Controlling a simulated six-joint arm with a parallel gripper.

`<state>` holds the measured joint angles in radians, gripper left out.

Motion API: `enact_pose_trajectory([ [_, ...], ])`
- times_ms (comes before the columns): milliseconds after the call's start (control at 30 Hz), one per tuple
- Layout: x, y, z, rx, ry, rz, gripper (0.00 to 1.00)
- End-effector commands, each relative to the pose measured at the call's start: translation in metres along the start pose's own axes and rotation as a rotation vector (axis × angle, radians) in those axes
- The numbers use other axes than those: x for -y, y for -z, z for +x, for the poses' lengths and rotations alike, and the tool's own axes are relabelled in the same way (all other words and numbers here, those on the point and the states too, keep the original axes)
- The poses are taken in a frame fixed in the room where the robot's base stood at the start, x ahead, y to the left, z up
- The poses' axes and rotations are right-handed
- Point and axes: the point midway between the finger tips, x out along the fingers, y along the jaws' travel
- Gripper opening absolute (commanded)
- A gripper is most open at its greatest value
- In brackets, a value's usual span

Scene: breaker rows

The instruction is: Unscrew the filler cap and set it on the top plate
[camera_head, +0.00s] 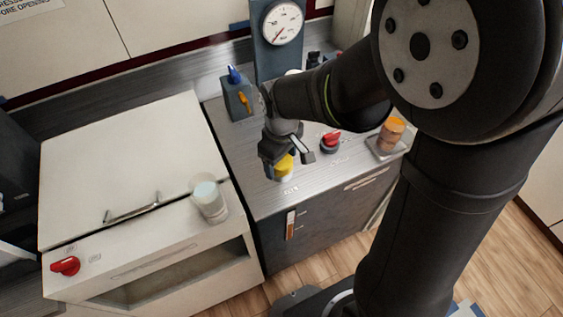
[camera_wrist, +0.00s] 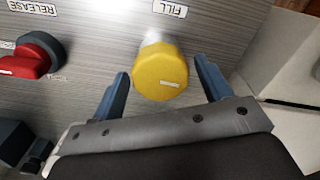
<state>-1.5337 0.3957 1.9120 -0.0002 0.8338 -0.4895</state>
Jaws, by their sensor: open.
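The yellow filler cap (camera_wrist: 160,75) stands on the brushed metal top plate (camera_wrist: 100,40) next to a FILL label in the wrist view. It also shows in the head view (camera_head: 284,167), partly hidden by my gripper. My gripper (camera_wrist: 164,85) is open, with one blue-grey finger on each side of the cap and a visible gap to it on both sides. In the head view my gripper (camera_head: 287,155) is right at the cap. I cannot tell whether the cap is still threaded on.
A red RELEASE knob (camera_wrist: 35,55) is on the plate to the left in the wrist view. A pressure gauge (camera_head: 282,24), a blue-grey holder (camera_head: 238,101) and a tray with an orange-topped jar (camera_head: 390,135) are nearby. A cup (camera_head: 208,198) stands on the white cabinet (camera_head: 120,165).

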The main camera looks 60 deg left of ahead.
Motion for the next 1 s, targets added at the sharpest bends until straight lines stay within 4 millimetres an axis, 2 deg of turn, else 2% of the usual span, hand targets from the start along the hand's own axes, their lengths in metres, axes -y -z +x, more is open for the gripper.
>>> enact_pose_trajectory([
  [167, 0.0001, 0.0, 0.0001, 0.0, 0.0, 0.098, 0.71],
  [1000, 0.0001, 0.0, 0.0001, 0.0, 0.0, 1.033, 0.71],
])
